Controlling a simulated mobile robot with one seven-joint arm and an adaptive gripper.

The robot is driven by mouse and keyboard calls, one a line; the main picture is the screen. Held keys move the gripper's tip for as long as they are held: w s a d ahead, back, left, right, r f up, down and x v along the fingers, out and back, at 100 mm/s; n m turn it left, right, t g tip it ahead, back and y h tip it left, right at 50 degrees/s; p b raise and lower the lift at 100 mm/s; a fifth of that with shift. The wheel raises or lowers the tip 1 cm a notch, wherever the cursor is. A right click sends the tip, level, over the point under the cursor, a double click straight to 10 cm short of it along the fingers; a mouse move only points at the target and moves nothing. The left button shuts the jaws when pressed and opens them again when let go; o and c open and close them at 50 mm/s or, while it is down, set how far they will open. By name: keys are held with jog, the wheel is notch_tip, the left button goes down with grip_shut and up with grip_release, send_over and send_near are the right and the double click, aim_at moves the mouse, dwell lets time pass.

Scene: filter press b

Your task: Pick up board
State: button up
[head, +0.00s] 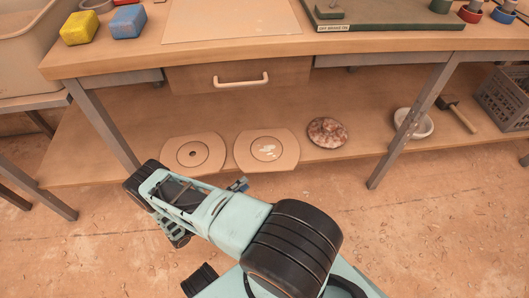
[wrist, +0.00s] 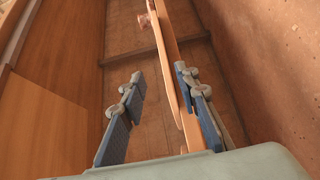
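Two pale boards with rounded sides lie flat side by side on the lower shelf in the head view. The left board (head: 180,143) has a ring with a dark centre; the right board (head: 285,146) has a ring with pale flecks. Their near edges reach the shelf's front. My gripper (head: 240,186) is low in front of the boards, mostly hidden behind my arm. In the wrist view my gripper (wrist: 158,92) is open. A thin board edge (wrist: 187,122) runs between its fingers, closer to the right finger; I cannot tell which board or whether they touch.
A mottled round stone-like disc (head: 327,132) lies right of the boards on the shelf (head: 365,120). A white bowl (head: 413,123), a mallet (head: 457,113) and a grey crate (head: 507,97) are farther right. A drawer (head: 240,78) hangs above; a table leg (head: 410,120) stands at right.

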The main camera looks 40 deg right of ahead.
aim_at(263, 171)
jog(key=d, duration=0.5)
jog(key=shift+d+f+b, duration=0.1)
jog(key=shift+d+b, duration=0.15)
jog(key=shift+b, duration=0.05)
jog(key=d+b, duration=0.1)
jog(key=d, duration=0.4)
jog(key=shift+d+f, duration=0.15)
jog(key=shift+f, duration=0.05)
grip_shut()
jog(key=shift+w, duration=0.1)
